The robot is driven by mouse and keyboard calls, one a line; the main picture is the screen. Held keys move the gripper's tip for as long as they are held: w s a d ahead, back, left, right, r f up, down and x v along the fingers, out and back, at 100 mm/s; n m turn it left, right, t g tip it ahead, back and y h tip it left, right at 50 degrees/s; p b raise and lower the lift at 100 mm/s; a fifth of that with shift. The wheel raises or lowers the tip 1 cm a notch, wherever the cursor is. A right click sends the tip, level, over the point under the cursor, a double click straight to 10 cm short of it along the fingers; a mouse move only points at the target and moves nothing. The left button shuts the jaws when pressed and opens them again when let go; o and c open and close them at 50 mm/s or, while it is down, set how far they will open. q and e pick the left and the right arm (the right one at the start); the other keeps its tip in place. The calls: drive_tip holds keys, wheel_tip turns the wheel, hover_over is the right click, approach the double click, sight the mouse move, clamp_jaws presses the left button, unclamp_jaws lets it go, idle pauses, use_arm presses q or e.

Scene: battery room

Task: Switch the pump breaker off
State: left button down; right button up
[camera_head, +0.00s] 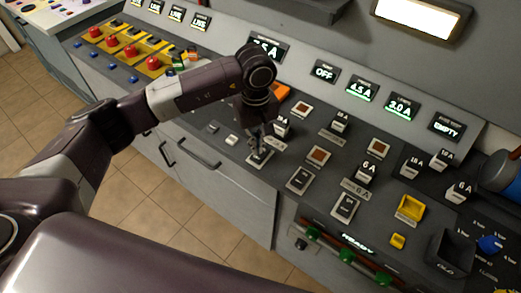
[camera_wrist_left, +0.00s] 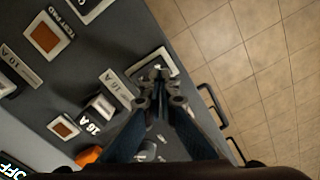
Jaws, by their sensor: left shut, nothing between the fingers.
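A grey control console (camera_head: 225,165) carries a row of breakers on light plates along its front edge. My left gripper (camera_head: 258,150) is shut and empty, pointing down at the leftmost breaker plate (camera_head: 262,158). In the left wrist view the closed fingertips (camera_wrist_left: 157,88) are over or just at that breaker plate (camera_wrist_left: 168,60) and hide most of its lever. Contact cannot be told. Two more breakers (camera_head: 300,180) (camera_head: 345,207) sit to its right. No pump label is readable. The display above (camera_head: 270,50) is partly hidden by my arm and ends in "5 A". My right gripper is not in view.
Displays read OFF (camera_head: 324,71), 4.5 A (camera_head: 362,89), 3.0 A (camera_head: 400,106) and EMPTY (camera_head: 447,126). A yellow holder (camera_head: 410,208) is at right. Drawer handles (camera_head: 198,154) project in front.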

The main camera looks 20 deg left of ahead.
sight(257, 157)
use_arm(q)
drive_tip(key=shift+r+p, duration=0.65)
drive_tip(key=shift+r, duration=1.55)
